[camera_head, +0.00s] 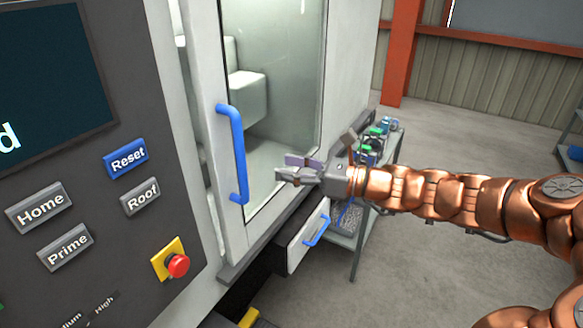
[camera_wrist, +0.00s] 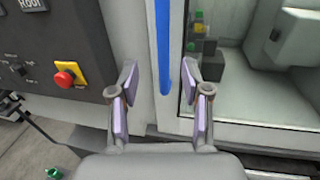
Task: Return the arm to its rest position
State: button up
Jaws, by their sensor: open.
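My copper-coloured arm (camera_head: 430,190) reaches in from the right, stretched out toward the machine. My gripper (camera_head: 288,168) is open and empty in front of the machine's glass door (camera_head: 285,90). It is to the right of the door's blue vertical handle (camera_head: 238,155) in the head view, apart from it. In the wrist view, the two purple-padded fingers of my gripper (camera_wrist: 160,88) stand wide apart. The blue handle (camera_wrist: 162,45) shows in line with the gap between them, with its lower end near the fingertips.
A control panel with a Reset button (camera_head: 126,158) and a red stop button (camera_head: 177,265) stands at the left. A drawer (camera_head: 303,236) with a blue handle sticks out below the door. A cart (camera_head: 358,250) with small items stands behind my gripper. Floor (camera_head: 450,130) beyond the arm is clear.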

jog(key=s+a+f+n+g+h, duration=0.2)
jog(key=s+n+g, duration=0.1)
jog(key=s+n, duration=0.3)
jog(key=s+a+f+n+g+h, duration=0.1)
jog(key=s+f+n+g+h, duration=0.1)
jog(key=s+n, duration=0.35)
jog(key=s+a+f+n+g+h, duration=0.2)
jog(key=s+f+n+g, duration=0.1)
jog(key=s, duration=0.5)
jog(key=s+d+f+n+h, duration=0.3)
jog(key=s+d+n+h, duration=0.1)
jog(key=s+d, duration=0.3)
jog(key=s+d+f+n+h, duration=0.3)
jog(key=s+d+h, duration=0.3)
jog(key=d, duration=0.5)
jog(key=shift+s+d+f+n+g, duration=0.15)
jog(key=shift+s+d+n+g, duration=0.15)
jog(key=shift+s+d+n, duration=0.1)
jog(key=shift+s+d+h, duration=0.15)
jog(key=shift+d+h, duration=0.15)
jog(key=shift+d, duration=0.05)
jog(key=shift+c, duration=0.4)
